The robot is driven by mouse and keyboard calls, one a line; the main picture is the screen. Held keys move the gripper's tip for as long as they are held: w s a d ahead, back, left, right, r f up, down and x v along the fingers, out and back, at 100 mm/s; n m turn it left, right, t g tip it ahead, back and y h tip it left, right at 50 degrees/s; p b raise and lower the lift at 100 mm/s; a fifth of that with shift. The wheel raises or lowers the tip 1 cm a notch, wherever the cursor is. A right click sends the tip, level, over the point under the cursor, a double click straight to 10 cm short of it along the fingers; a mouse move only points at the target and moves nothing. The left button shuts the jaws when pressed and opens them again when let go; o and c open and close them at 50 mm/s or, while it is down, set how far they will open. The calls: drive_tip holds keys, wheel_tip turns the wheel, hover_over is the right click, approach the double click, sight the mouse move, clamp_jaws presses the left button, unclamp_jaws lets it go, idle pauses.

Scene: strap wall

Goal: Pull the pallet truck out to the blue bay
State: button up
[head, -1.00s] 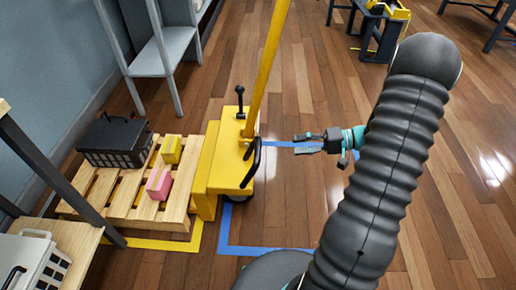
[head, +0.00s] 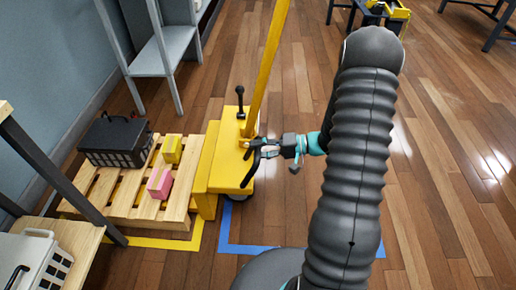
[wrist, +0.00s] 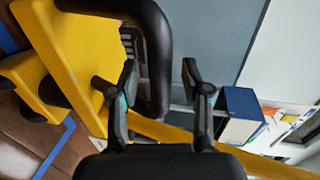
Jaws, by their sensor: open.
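The yellow pallet truck (head: 222,168) stands at the left of the head view, its front end against a loaded wooden pallet (head: 112,200). Its tall yellow handle (head: 264,70) rises from it, and a black loop grip (head: 252,165) curves at its right side. The black loop (wrist: 158,60) also shows in the wrist view, between the finger lines. My gripper (head: 262,150) is open at the loop's upper part, with the fingers (wrist: 158,78) on either side of it. I cannot tell whether they touch it. The blue floor outline (head: 237,249) lies right of the pallet, partly hidden by my arm.
On the pallet are a black crate (head: 115,142), a yellow block (head: 172,150) and a pink block (head: 160,183). A grey shelf (head: 158,55) stands behind, and a wooden bench (head: 75,240) at the lower left. The floor (head: 440,200) at the right is clear.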

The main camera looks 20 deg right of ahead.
drive_tip(key=shift+a, duration=0.2)
clamp_jaws()
drive_tip(key=shift+f, duration=0.1)
